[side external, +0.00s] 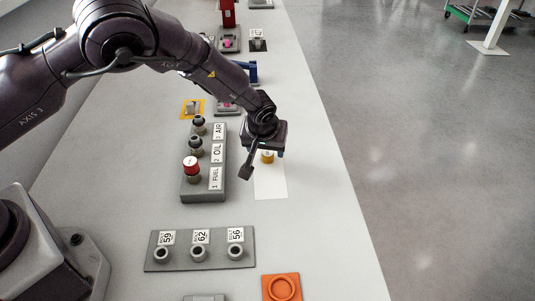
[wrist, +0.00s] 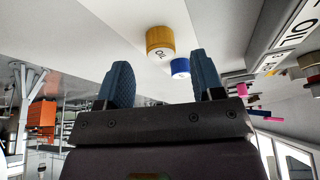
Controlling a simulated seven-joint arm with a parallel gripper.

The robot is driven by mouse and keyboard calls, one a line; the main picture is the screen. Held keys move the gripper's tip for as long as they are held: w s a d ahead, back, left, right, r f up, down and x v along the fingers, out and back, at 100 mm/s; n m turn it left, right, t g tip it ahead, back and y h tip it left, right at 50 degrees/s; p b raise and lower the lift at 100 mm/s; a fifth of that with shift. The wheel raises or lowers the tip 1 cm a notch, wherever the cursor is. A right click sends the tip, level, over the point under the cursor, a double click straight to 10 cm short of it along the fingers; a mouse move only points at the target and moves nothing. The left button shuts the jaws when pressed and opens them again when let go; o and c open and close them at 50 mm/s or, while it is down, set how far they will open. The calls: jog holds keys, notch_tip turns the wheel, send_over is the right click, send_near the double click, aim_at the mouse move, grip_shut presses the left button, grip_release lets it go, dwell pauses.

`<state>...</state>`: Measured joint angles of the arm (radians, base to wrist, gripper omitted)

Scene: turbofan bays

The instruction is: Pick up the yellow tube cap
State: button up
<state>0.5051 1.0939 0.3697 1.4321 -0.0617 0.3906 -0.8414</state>
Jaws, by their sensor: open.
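The yellow tube cap (side external: 267,157) stands on a white mat (side external: 271,187) in the side view, just under my gripper (side external: 264,150). A blue cap (wrist: 180,68) sits close by the yellow one in the wrist view. In the side view my gripper hides the blue cap and part of the yellow cap.
A grey block (side external: 204,187) marked FUEL, OIL and AIR stands left of the mat, with a red cap (side external: 191,163) on its FUEL post. A plate with three posts (side external: 199,252) and an orange fixture (side external: 281,287) lie nearer the camera. The table right of the mat is clear.

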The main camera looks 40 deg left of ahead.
aim_at(267, 153)
jog(key=x, duration=0.3)
jog(key=shift+a+f, duration=0.1)
jog(key=shift+f, duration=0.05)
jog(key=shift+c, duration=0.2)
jog(key=c, duration=0.9)
